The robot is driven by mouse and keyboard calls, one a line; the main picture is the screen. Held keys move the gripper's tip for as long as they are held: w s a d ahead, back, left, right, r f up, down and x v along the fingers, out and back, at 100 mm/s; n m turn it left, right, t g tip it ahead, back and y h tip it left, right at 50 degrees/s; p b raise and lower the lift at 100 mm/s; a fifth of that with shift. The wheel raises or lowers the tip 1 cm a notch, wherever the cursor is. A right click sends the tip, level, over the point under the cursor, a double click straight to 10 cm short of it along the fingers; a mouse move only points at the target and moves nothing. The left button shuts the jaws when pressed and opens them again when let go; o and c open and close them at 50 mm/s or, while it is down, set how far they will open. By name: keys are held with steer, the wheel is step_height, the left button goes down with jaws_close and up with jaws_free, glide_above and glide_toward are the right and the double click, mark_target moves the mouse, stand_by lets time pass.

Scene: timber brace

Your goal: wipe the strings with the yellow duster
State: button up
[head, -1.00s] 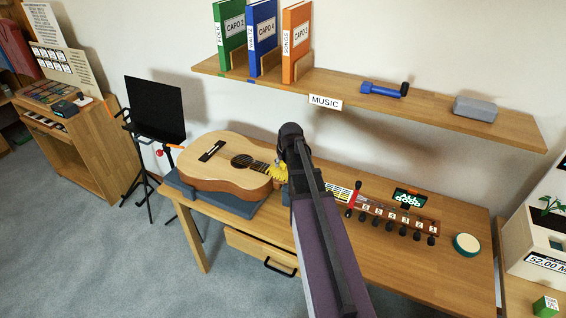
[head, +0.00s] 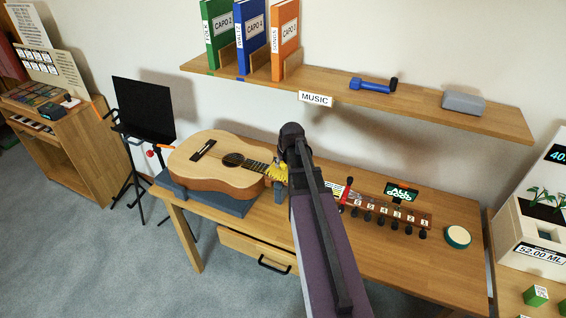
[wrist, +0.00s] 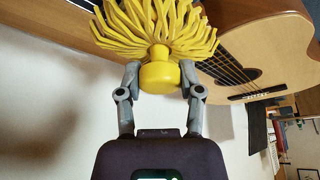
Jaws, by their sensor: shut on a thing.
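The acoustic guitar (head: 205,174) lies on a dark grey rest on the wooden table, its neck running right to a headstock with numbered tuners (head: 385,212). Its strings (head: 252,164) cross the sound hole; they also show in the wrist view (wrist: 228,68). My gripper (wrist: 160,82) is shut on the round yellow handle of the yellow duster (wrist: 160,30). In the head view, the duster's strands (head: 275,172) show over the strings where the neck meets the body. I cannot tell whether they touch. My arm hides part of the neck and the gripper's fingers.
A round green-rimmed tin (head: 458,237) sits at right. A music stand (head: 143,110) is left.

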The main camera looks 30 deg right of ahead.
mark_target(274, 167)
steer(key=shift+w, duration=0.1)
steer(key=shift+w+a, duration=1.05)
steer(key=shift+w, duration=0.3)
steer(key=shift+w+a, duration=0.55)
steer(key=shift+w, duration=0.15)
steer(key=shift+w+a, duration=0.5)
steer(key=shift+w, duration=0.2)
steer(key=shift+w+a, duration=1.1)
steer(key=shift+w, duration=0.3)
steer(key=shift+w+a, duration=0.55)
steer(key=shift+w, duration=0.15)
steer(key=shift+w+a, duration=0.5)
steer(key=shift+w, duration=0.2)
